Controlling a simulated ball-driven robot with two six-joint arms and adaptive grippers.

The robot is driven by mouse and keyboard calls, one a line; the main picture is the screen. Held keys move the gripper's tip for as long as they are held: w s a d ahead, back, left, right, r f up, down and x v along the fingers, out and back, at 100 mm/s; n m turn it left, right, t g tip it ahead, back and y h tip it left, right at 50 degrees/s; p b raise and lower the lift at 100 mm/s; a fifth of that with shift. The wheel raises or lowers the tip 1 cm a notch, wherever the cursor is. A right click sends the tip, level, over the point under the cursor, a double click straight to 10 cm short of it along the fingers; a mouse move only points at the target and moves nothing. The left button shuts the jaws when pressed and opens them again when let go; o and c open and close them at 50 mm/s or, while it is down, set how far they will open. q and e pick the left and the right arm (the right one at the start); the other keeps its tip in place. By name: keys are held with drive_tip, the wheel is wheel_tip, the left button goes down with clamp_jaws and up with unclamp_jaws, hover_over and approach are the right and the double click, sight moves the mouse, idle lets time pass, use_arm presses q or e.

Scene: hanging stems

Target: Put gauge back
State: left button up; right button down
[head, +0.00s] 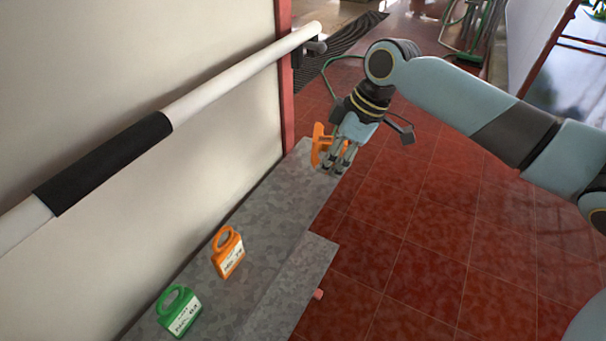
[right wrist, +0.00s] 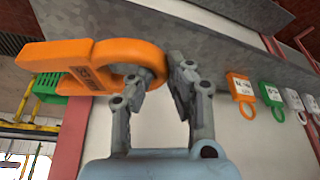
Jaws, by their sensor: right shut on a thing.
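My right gripper (head: 333,168) is shut on an orange gauge (head: 318,146) and holds it up near the far end of a grey shelf (head: 275,205). In the right wrist view the fingertips (right wrist: 160,76) grip the ring end of the orange gauge (right wrist: 70,72), and its flat handle with dark lettering points left. Its small print is unreadable. On the shelf's near part are an orange tag with a looped top (head: 228,254) and a green one (head: 181,312), apart from the gripper. My left gripper is not in view.
A white rail (head: 235,75) with a black sleeve (head: 105,165) runs along the wall above the shelf. A red post (head: 285,80) stands at the wall's end. Two whitish tags (right wrist: 292,99) also show in the right wrist view. Red tiled floor (head: 420,240) is open on the right.

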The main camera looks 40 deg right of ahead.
hover_over(297, 190)
drive_tip(key=s, duration=0.1)
drive_tip(key=f, duration=0.1)
drive_tip(key=d+f, duration=0.1)
drive_tip(key=f, duration=0.1)
drive_tip(key=shift+f, duration=0.25)
wheel_tip(297, 190, down, 3)
drive_tip(key=shift+a+f, duration=0.1)
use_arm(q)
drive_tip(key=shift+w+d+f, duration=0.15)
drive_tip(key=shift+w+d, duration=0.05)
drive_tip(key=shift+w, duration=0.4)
use_arm(e)
drive_tip(key=shift+f, duration=0.45)
drive_tip(key=shift+f, duration=0.1)
drive_tip(key=c, duration=1.3)
unclamp_jaws()
drive_tip(key=shift+o, duration=0.2)
drive_tip(key=v, duration=1.2)
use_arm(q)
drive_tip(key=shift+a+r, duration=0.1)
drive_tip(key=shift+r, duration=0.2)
